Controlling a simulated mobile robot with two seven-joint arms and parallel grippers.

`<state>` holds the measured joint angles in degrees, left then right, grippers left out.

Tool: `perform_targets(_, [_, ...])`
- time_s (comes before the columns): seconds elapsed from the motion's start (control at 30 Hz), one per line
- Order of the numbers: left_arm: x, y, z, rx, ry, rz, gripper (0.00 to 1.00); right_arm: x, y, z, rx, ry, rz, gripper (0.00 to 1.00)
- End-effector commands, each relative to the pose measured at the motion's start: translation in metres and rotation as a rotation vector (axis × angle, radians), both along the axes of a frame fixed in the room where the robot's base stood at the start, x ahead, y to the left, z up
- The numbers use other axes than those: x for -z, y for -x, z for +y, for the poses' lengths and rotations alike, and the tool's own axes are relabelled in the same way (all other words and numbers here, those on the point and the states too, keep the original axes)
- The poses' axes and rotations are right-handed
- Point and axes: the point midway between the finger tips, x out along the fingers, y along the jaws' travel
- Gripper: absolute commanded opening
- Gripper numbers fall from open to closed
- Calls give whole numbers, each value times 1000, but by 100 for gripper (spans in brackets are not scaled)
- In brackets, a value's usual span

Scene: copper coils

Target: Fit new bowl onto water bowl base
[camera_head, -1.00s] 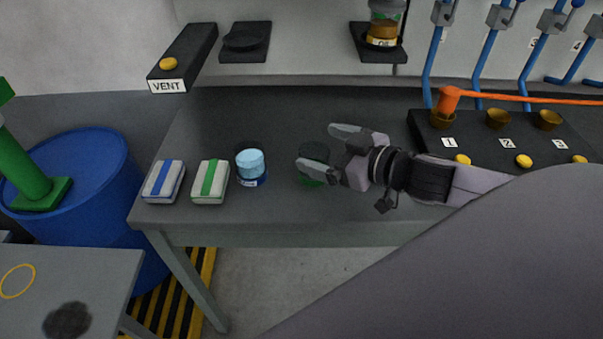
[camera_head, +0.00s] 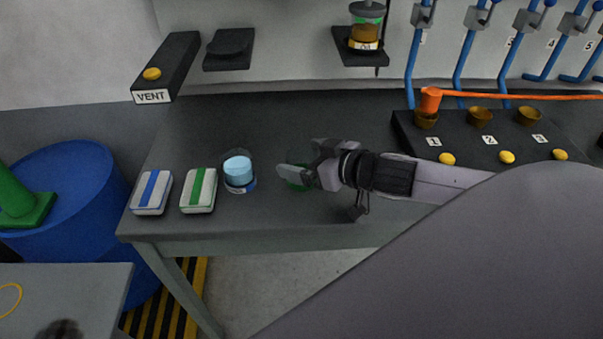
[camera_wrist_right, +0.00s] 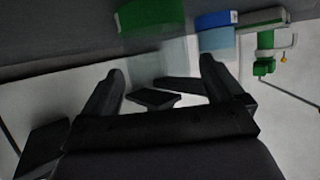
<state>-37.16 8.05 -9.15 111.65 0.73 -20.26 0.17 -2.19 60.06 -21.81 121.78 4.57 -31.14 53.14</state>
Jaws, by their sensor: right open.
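A clear container with a green base (camera_head: 297,186) stands on the grey workbench, partly hidden by my right gripper (camera_head: 300,160). The gripper is open, with its fingers close around or beside it; I cannot tell if they touch. In the right wrist view the green base (camera_wrist_right: 158,22) shows at the top, beyond the open fingers (camera_wrist_right: 160,75). Left of it stands a clear container with light blue contents and a blue base (camera_head: 238,172). It also shows in the wrist view (camera_wrist_right: 215,22). I cannot tell which is the new bowl. My left gripper is not in view.
Blue-striped (camera_head: 152,192) and green-striped packs (camera_head: 198,190) lie at the bench's left. An empty black bracket (camera_head: 228,48) and an oil container (camera_head: 366,30) are on the wall. A black cup panel (camera_head: 460,145) stands right. The bench behind the gripper is clear.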

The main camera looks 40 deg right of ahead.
Motion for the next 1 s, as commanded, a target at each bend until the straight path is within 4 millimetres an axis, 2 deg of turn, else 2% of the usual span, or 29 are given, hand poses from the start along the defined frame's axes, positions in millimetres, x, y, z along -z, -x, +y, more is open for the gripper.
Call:
perform_targets(0.3, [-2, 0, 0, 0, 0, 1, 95, 8, -25, 6, 0, 0, -2, 94])
perform_targets(0.63, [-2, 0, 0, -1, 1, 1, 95, 10, -28, 7, -1, 1, 0, 94])
perform_targets(0.67, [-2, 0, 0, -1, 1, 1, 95, 10, -28, 7, -1, 1, 0, 88])
perform_targets(0.8, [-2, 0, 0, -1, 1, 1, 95, 10, -28, 7, -1, 1, 0, 42])
perform_targets(0.83, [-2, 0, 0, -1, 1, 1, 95, 10, -28, 7, -1, 1, 0, 35])
perform_targets(0.87, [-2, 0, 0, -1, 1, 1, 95, 10, -28, 7, -1, 1, 0, 35])
perform_targets(0.9, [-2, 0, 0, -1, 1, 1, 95, 10, -28, 7, -2, 1, -1, 30])
perform_targets(1.0, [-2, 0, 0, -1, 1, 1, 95, 10, -28, 7, -2, 1, -1, 30])
